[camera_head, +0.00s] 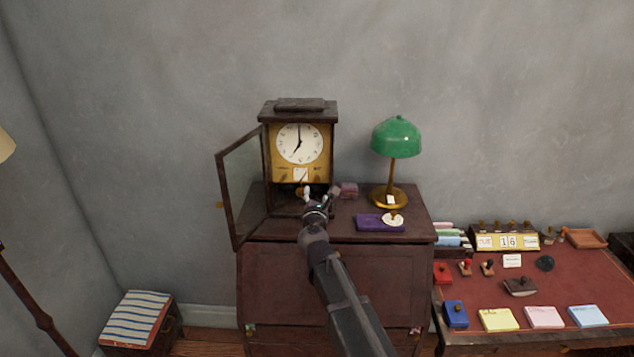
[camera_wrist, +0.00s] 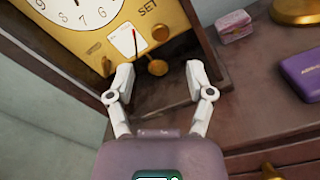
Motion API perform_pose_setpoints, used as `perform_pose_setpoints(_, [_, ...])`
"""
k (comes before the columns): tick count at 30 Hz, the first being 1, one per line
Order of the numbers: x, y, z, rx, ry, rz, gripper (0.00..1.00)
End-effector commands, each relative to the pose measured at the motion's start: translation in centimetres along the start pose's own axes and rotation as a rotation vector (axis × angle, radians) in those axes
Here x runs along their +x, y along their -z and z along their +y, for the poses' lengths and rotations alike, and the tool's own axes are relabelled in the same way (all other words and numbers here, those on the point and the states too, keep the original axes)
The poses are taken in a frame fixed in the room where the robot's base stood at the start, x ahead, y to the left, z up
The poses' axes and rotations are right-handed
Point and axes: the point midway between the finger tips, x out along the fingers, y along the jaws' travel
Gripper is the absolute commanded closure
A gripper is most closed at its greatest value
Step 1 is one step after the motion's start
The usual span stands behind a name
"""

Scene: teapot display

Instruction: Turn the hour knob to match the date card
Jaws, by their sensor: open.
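The clock (camera_head: 299,143) has a white dial with its short hand near 7 and long hand at 12. A white card with a red pointer sits below the dial (camera_wrist: 128,40), beside the letters "SET". My gripper (camera_head: 320,191) is open in front of the clock's base. Which knob sets the hour cannot be told.
The clock's glass door (camera_head: 243,185) stands open at left. A green lamp (camera_head: 395,138), a purple box (camera_head: 378,222) and a small pink box (camera_head: 349,190) are on the cabinet (camera_head: 415,215). A desk calendar showing 16 (camera_head: 506,241) stands on the desk at right.

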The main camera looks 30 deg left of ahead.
Motion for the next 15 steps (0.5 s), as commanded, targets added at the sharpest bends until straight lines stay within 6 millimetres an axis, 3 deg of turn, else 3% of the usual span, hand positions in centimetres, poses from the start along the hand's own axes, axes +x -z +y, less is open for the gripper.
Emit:
perform_pose_setpoints(6, [3.9,0.0,0.0,0.0,0.002,-0.001,0.32])
perform_pose_setpoints(15, [7.3,0.0,0.0,0.0,0.0,0.0,0.32])
